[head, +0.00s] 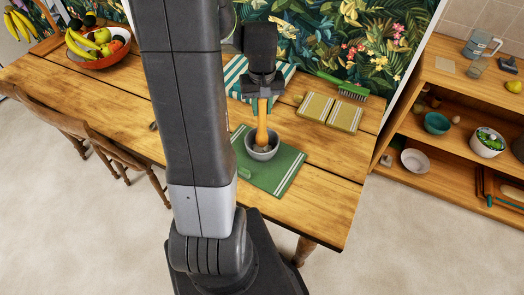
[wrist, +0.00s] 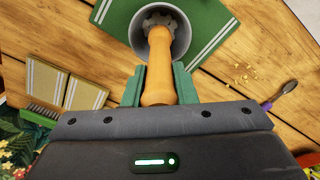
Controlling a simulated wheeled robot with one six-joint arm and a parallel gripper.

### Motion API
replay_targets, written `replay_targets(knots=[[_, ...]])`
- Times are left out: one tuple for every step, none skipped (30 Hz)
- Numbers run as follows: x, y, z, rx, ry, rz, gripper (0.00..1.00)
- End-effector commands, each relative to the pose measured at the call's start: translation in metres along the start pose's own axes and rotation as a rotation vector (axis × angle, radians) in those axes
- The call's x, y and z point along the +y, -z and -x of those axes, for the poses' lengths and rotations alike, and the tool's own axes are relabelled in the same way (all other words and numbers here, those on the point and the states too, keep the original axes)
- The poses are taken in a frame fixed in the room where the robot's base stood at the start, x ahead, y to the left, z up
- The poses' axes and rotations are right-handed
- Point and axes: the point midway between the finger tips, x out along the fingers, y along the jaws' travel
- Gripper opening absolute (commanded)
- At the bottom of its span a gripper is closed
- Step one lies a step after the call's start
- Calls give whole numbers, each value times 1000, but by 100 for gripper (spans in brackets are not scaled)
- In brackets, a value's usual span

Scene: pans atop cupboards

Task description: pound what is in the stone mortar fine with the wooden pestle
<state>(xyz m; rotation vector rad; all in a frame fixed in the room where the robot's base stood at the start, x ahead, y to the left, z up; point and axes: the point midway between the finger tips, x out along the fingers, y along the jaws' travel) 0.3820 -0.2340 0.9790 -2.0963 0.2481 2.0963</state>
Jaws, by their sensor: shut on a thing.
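The grey stone mortar (head: 262,150) stands on a green cloth with white stripes (head: 272,173) on the wooden table. It also shows in the wrist view (wrist: 178,24). My gripper (head: 263,100) is shut on the wooden pestle (head: 262,130), above the mortar. In the wrist view, the pestle (wrist: 159,72) runs between the two green fingers, and its far end reaches into the mortar's mouth. Grey lumps show inside the mortar around the pestle's end. Whether the pestle touches the bottom is hidden.
Folded yellow striped cloths (head: 329,112) and a green brush (head: 342,85) lie right of the mortar. A fruit bowl (head: 99,60) stands at the far left. Crumbs (wrist: 243,74) and a purple-handled brush (wrist: 283,92) lie on the table. A shelf (head: 440,120) stands at right.

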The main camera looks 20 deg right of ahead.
Motion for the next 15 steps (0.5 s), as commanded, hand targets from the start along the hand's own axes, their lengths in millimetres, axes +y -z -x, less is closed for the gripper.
replay_targets(knots=[[0, 0, 10, 2, -1, 0, 0], [0, 0, 14, 2, -1, 0, 0], [0, 0, 18, 2, -1, 0, 0], [0, 0, 21, 2, -1, 0, 0], [0, 0, 24, 2, -1, 0, 0], [0, 0, 28, 1, 0, 0, 0], [0, 0, 31, 1, 0, 0, 0], [0, 0, 34, 1, 0, 0, 0], [0, 0, 38, 1, 0, 0, 0], [0, 0, 41, 1, 0, 0, 0], [0, 0, 44, 1, 0, 0, 0], [0, 0, 48, 1, 0, 0, 0], [0, 0, 51, 1, 0, 0, 0], [0, 0, 54, 2, -1, 0, 0], [0, 0, 58, 2, -1, 0, 0]])
